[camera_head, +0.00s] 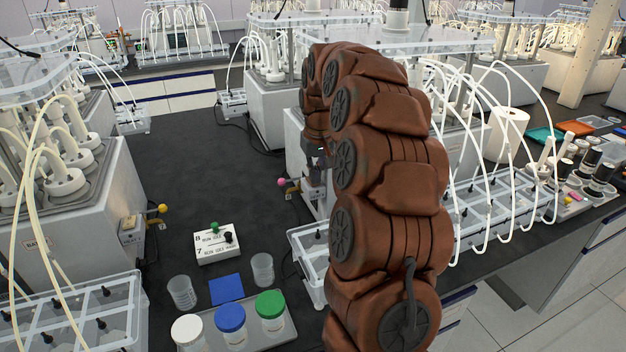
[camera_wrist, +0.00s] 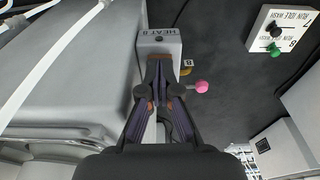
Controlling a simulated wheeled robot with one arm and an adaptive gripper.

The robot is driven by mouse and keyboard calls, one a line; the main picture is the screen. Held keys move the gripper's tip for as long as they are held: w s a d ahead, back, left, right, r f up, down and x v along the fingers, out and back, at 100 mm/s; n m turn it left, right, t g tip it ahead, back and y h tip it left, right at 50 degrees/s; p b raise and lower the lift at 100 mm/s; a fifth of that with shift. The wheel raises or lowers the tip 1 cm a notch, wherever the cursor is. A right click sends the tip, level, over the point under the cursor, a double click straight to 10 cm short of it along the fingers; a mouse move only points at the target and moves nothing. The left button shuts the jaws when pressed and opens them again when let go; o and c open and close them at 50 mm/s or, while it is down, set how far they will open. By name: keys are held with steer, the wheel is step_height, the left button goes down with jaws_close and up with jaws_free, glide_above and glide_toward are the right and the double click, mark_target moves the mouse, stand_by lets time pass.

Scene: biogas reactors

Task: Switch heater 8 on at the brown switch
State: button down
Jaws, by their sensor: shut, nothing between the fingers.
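In the wrist view, a grey box marked HEAT 8 (camera_wrist: 160,42) appears upside down on the side of a pale reactor housing. My gripper (camera_wrist: 159,68) is shut and empty, with its fingertips right in front of the box, overlapping its lower part. I cannot tell whether they touch it. A small brown part (camera_wrist: 186,71) shows just right of the fingertips, by a tag with an 8. The face of the brown switch is not clearly seen; the fingers may cover it. In the head view, my gripper (camera_head: 317,160) is partly hidden by my arm.
A pink ball knob (camera_wrist: 201,87) sticks out close to the right of my fingers; it also shows in the head view (camera_head: 281,183). A white box with a green and a black knob (camera_head: 217,243) lies on the dark bench. Cups and coloured-lid jars stand nearer.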

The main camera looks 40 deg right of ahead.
steer(key=shift+f, duration=0.15)
steer(key=shift+r+p, duration=0.8)
steer(key=shift+r, duration=2.75)
